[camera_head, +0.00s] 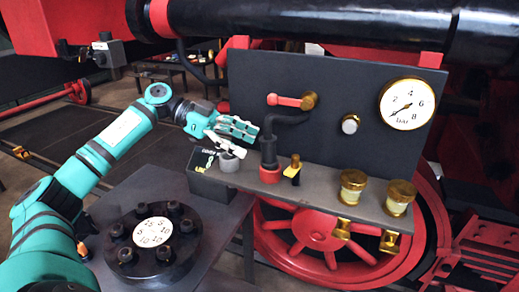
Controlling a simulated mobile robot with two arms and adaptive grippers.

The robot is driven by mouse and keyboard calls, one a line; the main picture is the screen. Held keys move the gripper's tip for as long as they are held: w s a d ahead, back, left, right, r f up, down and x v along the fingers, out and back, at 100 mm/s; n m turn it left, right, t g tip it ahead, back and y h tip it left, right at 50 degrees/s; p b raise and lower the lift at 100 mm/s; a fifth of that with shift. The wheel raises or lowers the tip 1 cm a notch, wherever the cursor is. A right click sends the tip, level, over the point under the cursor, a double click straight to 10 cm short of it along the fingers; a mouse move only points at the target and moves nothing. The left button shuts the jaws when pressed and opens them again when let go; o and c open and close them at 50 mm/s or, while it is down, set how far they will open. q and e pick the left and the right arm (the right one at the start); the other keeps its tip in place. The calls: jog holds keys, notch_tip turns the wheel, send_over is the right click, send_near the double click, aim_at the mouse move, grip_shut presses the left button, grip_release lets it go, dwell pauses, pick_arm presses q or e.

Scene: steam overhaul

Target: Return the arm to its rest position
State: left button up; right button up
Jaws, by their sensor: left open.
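My left arm (115,138), teal and black, reaches in from the lower left. Its gripper (247,142) is open, in front of the dark upright panel (350,75) and just above a short grey cylinder (229,161). No object shows between its fingers. Whether the fingers touch the cylinder cannot be told. The cylinder stands by a black box (210,184) with partly hidden lettering, at the left end of the panel's shelf (325,197). My right gripper is not in view.
A black pipe with a red-handled valve (290,101) stands close right of the gripper. A pressure gauge (407,104) and brass cups (398,197) are farther right. A bolted black flange (152,246) sits on a table below the arm. Red wheels (310,235) stand behind.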

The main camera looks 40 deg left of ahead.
pick_arm(q)
jog(key=v, duration=0.6)
jog(key=shift+a, duration=0.15)
jog(key=shift+s+r, duration=0.1)
